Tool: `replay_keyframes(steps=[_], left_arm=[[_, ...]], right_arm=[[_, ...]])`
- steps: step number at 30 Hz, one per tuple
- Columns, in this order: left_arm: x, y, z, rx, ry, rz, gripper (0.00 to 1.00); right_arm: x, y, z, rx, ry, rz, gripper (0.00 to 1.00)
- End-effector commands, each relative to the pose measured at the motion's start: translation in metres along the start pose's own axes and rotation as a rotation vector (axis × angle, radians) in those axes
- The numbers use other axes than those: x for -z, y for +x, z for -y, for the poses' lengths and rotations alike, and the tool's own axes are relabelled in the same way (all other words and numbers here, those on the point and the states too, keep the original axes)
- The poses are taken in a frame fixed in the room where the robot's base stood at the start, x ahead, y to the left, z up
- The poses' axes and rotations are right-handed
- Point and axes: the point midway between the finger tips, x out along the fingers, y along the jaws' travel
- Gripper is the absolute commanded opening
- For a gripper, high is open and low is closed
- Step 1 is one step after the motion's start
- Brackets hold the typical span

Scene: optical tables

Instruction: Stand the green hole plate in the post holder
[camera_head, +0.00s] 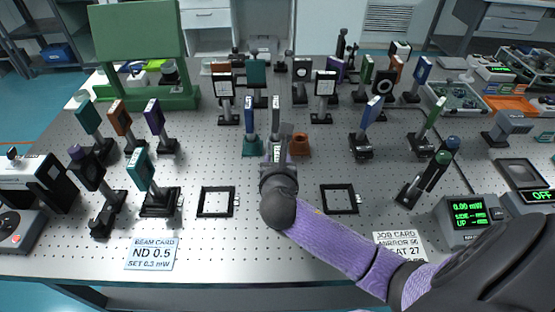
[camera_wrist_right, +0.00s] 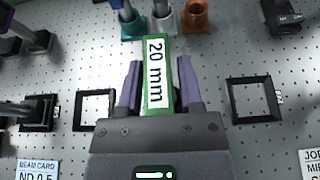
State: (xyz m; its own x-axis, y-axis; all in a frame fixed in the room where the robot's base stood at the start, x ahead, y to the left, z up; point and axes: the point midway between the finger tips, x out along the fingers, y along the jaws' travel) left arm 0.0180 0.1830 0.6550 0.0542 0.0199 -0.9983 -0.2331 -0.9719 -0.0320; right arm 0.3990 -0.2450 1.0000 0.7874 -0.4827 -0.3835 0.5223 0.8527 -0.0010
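In the right wrist view a green plate (camera_wrist_right: 158,75) with a white "20 mm" label sits between the two purple fingers of my right gripper (camera_wrist_right: 160,88). The fingers appear closed on its sides; no hole shows from this angle. In the head view my right gripper (camera_head: 277,155) is over the middle of the perforated table, just in front of a row of small holders: a teal one (camera_head: 252,146), a grey one (camera_wrist_right: 163,22) and an orange one (camera_head: 299,144). The teal one carries a blue piece; the orange one looks empty. My left gripper is not in view.
Black square frames (camera_head: 216,215) (camera_head: 340,212) lie flat either side of my right arm. Mounted optics stand at left, right and back. A beam card (camera_head: 152,254) and job card (camera_head: 398,246) lie near the front edge. A green stand (camera_head: 140,30) is back left.

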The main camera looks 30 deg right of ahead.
Motion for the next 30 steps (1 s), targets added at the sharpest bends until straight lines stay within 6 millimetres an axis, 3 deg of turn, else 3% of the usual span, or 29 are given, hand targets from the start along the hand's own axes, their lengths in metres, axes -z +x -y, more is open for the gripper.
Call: replay_keyframes(steps=[2,12,16,24,30], left_arm=[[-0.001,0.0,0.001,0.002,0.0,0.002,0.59],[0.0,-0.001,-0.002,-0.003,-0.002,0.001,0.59],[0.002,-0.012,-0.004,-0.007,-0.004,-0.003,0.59],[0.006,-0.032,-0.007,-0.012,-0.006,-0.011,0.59],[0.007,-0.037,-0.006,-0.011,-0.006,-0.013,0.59]], right_arm=[[0.0,0.0,0.0,0.0,0.0,0.0,0.64],[-0.004,-0.002,0.0,-0.001,0.001,0.0,0.64],[-0.006,-0.026,-0.001,-0.004,-0.001,-0.001,0.64],[-0.006,-0.094,0.0,-0.003,0.002,-0.003,0.64],[-0.004,-0.12,0.0,0.0,0.001,0.0,0.64]])
